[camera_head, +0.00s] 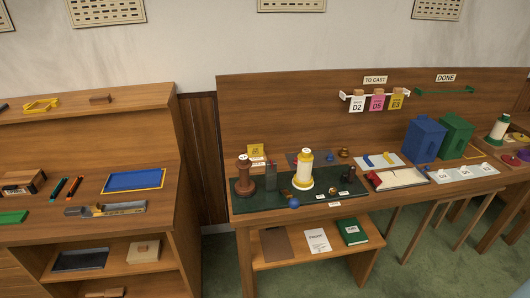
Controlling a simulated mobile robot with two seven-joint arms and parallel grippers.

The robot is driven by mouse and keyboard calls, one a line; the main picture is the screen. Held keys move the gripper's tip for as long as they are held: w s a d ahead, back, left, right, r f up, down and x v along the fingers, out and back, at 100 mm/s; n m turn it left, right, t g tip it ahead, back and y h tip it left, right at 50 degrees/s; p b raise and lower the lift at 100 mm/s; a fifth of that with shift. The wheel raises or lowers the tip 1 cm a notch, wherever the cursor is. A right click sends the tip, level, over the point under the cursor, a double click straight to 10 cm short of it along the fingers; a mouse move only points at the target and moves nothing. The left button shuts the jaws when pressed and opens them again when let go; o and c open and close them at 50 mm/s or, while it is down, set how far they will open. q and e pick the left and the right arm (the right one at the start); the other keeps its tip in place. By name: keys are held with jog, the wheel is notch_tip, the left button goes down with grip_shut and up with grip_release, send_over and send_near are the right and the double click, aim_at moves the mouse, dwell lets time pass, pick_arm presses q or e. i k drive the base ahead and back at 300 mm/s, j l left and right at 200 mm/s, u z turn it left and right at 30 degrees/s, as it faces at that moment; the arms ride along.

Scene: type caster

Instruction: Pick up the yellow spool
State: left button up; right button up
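A spool-like object with a white body, a yellow top and a yellow base (304,171) stands upright on a dark green mat (268,206) on the right-hand wooden bench. It is the only spool in view with yellow on it. Neither of my grippers is in the head view, and nothing is touching the spool.
A brown spindle-shaped object (243,174) and a blue ball (294,203) are near the spool. Blue (424,140) and green (456,136) boxes stand to the right. A white-and-green spool (498,128) stands far right. A left bench holds a blue tray (134,180).

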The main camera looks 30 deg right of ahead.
aim_at(304, 178)
jog(key=l+z, duration=0.1)
jog(key=z, duration=0.7)
jog(key=l+z, duration=0.15)
jog(key=z, duration=0.25)
